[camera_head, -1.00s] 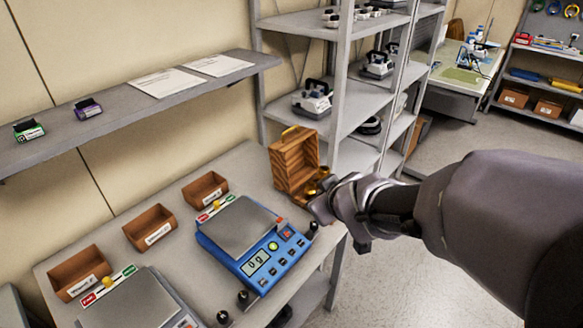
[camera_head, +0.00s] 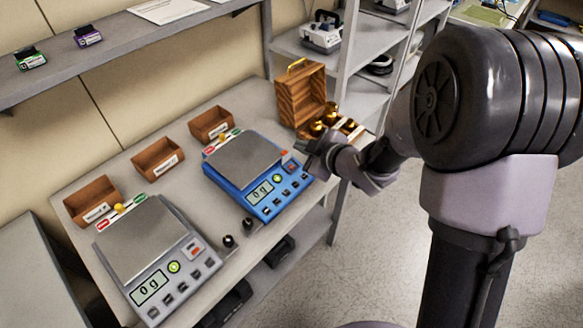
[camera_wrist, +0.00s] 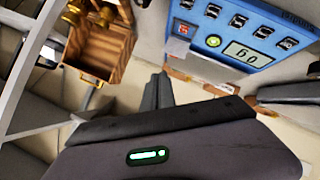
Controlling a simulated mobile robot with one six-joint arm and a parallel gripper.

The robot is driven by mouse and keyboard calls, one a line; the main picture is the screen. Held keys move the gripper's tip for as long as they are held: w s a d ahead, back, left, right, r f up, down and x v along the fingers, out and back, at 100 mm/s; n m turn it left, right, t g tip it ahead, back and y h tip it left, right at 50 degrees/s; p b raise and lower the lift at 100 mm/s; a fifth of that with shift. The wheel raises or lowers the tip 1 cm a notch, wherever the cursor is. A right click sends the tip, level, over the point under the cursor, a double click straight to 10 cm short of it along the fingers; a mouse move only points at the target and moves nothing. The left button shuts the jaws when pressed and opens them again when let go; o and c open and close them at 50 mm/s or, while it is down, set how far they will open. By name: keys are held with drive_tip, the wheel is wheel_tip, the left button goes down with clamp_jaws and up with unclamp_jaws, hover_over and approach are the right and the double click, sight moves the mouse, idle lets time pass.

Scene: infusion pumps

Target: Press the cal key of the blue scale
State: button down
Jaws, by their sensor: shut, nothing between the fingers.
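The blue scale (camera_head: 225,177) stands on the bench with a grey pan, and its display reads "0 g". A row of dark keys (camera_head: 279,198) runs along its front, with a green round button and a small red-orange key above them. The key labels are too small to read. The blue scale also shows upside down at the upper right of the wrist view (camera_wrist: 262,14). My gripper (camera_head: 308,149) is shut and empty by the scale's right end. In the wrist view its fingertips (camera_wrist: 158,78) appear below and left of the scale, with no contact visible.
An open wooden box (camera_head: 301,98) with brass weights (camera_head: 318,128) stands close behind my gripper. A grey scale (camera_head: 185,247) is at the front left. Small brown bins (camera_head: 157,157) line the wall, and black knobs (camera_head: 229,241) sit between the scales. Shelving (camera_head: 355,58) rises behind.

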sight(289, 158)
drive_tip(key=f+b, duration=0.2)
drive_tip(key=a+f+b, duration=0.1)
drive_tip(key=f, duration=0.2)
drive_tip(key=w+f+b, duration=0.1)
drive_tip(key=f+b, duration=0.1)
drive_tip(key=shift+w+a+f+b, duration=0.1)
drive_tip(key=shift+a+f+b, duration=0.05)
drive_tip(key=shift+a+b, duration=0.15)
drive_tip(key=shift+f, duration=0.1)
idle(1.5)
drive_tip(key=shift+w+f+b, duration=0.1)
drive_tip(key=shift+f+b, duration=0.25)
drive_tip(key=shift+b, duration=0.2)
drive_tip(key=shift+a+f+b, duration=0.1)
drive_tip(key=shift+f+b, duration=0.2)
drive_tip(key=shift+b, duration=0.1)
drive_tip(key=shift+r, duration=0.1)
idle(0.4)
drive_tip(key=shift+r+p, duration=0.55)
drive_tip(key=shift+r, duration=0.05)
drive_tip(key=r+p, duration=0.1)
drive_tip(key=d+r+p, duration=0.1)
drive_tip(key=r, duration=0.1)
drive_tip(key=s+r+p, duration=0.1)
drive_tip(key=r, duration=0.1)
drive_tip(key=shift+d+p, duration=0.15)
drive_tip(key=shift+p, duration=0.25)
